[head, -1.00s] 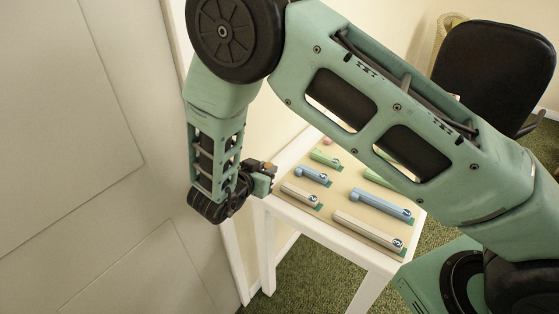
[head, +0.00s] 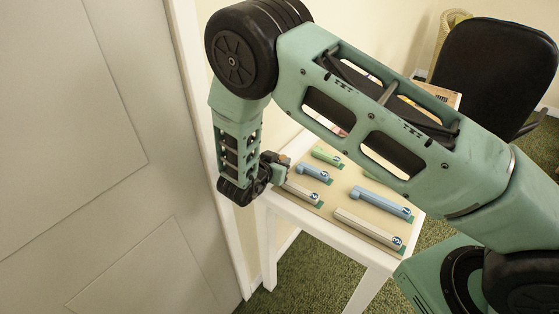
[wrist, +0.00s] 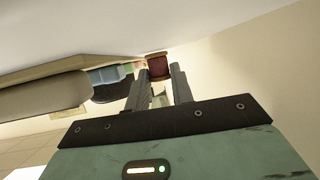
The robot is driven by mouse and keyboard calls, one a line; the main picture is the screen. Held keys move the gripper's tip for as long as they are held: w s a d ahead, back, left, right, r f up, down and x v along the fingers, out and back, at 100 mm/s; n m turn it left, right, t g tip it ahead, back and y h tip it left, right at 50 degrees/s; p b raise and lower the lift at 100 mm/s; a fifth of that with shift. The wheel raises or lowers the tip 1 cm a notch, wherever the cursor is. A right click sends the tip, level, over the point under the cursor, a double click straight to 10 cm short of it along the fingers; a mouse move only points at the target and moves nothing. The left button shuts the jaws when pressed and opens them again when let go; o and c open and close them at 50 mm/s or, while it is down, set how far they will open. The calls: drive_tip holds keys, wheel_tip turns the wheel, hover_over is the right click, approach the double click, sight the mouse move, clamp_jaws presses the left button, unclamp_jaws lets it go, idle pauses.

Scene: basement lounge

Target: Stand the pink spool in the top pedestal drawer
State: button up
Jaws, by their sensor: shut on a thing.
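My gripper (head: 278,168) is at the left edge of the white table in the head view, above its top. In the wrist view its two fingers (wrist: 164,74) are closed on a small dull red-brown spool (wrist: 157,66) with paler tan edges; I take it for the pink spool, in shade. In the head view only a small orange-brown bit (head: 284,159) shows at the fingertips. No pedestal drawer can be made out in either view.
The white table (head: 322,228) has a tan top bearing blue bars (head: 380,201), pale bars (head: 367,228) and a green one (head: 326,156). A grey panelled door (head: 70,150) stands close at left. A black chair (head: 494,75) is at back right. Green carpet lies clear around the table legs.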

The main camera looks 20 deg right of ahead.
drive_tip(key=shift+f, duration=0.2)
drive_tip(key=o, duration=1)
drive_tip(key=shift+c, duration=0.2)
drive_tip(key=shift+r, duration=0.15)
